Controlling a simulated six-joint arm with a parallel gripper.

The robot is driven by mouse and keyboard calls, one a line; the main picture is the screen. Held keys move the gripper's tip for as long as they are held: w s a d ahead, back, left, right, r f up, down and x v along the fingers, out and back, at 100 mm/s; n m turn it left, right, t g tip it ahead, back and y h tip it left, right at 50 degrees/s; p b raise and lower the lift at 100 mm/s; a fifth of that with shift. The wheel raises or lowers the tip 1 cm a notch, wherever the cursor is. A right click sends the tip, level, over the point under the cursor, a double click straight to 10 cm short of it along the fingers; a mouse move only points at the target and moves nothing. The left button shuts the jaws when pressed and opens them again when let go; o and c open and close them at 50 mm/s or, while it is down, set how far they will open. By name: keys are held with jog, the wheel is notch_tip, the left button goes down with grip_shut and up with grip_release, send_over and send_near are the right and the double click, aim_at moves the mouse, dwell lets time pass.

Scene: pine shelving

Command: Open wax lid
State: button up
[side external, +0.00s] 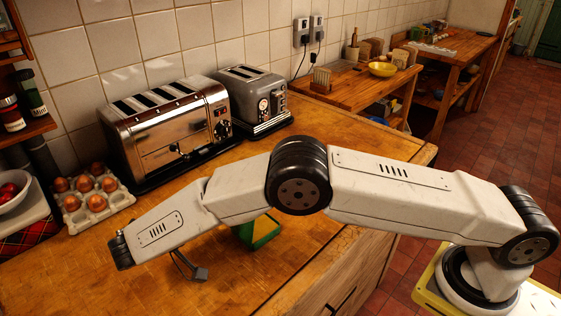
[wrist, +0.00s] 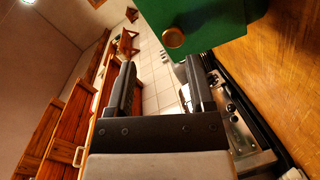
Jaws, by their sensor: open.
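A green box (side external: 262,232) with a yellowish patch stands on the wooden counter, partly hidden behind my arm in the side view. In the wrist view, a green block with a round brass knob (wrist: 173,38) fills the upper middle; I take it to be the same box, and where its lid parts from the body cannot be seen. My gripper (wrist: 162,75) is open and empty, its two dark fingers apart below the knob. The right finger's tip appears close to the green side; contact cannot be told.
A large chrome toaster (side external: 168,125) and a smaller grey toaster (side external: 252,100) stand along the tiled wall. An egg tray (side external: 93,203) and a white bowl (side external: 12,192) sit at the left. The wooden counter (side external: 60,285) is bare at the front left.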

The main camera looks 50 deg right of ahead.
jog(key=shift+d+r, duration=0.1)
jog(key=shift+r, duration=2.55)
jog(key=m+y, duration=0.3)
jog(key=m, duration=0.1)
jog(key=m+y, duration=0.4)
jog(key=m, duration=0.1)
jog(key=d+r+m+y, duration=0.1)
jog(key=m+y, duration=0.3)
jog(key=shift+m+t, duration=0.3)
jog(key=shift+f, duration=0.15)
jog(key=x, duration=0.7)
jog(key=shift+f, duration=0.3)
jog(key=shift+d, duration=0.1)
grip_shut()
